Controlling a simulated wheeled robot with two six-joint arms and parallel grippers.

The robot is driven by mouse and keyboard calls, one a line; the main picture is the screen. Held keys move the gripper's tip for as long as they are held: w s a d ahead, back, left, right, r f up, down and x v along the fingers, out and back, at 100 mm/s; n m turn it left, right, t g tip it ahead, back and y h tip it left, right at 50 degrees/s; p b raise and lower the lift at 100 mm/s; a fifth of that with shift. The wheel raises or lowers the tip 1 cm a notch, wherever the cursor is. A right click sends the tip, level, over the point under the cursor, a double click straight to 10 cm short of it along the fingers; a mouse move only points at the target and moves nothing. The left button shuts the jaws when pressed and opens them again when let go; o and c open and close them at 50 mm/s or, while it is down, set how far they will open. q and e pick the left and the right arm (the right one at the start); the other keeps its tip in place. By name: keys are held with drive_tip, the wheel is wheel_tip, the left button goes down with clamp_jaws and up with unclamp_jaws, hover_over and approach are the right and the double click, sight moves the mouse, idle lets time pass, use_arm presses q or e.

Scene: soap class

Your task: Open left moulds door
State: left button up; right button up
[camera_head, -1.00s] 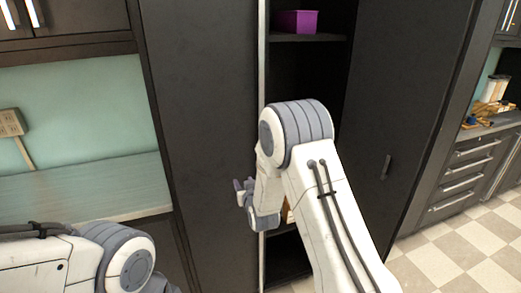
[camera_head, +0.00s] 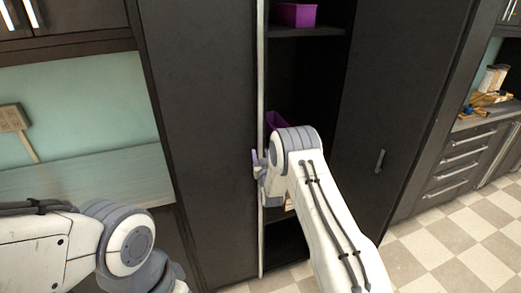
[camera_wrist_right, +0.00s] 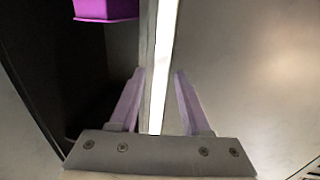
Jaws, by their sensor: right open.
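The left moulds door (camera_head: 200,130) is a tall dark panel with a pale vertical edge (camera_head: 261,70), beside the dark cabinet interior. My right gripper (camera_head: 256,164) is at that edge, about mid-height, partly hidden by its own wrist. In the right wrist view the open purple fingers (camera_wrist_right: 160,95) stand one on each side of the bright edge strip (camera_wrist_right: 163,60). A grey panel shows right of the strip and the dark interior left of it. I cannot tell whether either finger touches. My left arm is at lower left, its gripper out of view.
A purple bin (camera_head: 295,14) stands on the upper shelf, and another (camera_head: 276,121) is partly hidden below. The right door (camera_head: 410,100) stands open with a handle (camera_head: 380,160). A counter (camera_head: 90,180) is at left, drawers (camera_head: 450,165) at right. Checkered floor is clear at lower right.

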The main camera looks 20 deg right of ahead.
drive_tip(key=shift+w+d, duration=0.15)
drive_tip(key=shift+w, duration=0.55)
clamp_jaws()
idle(1.1)
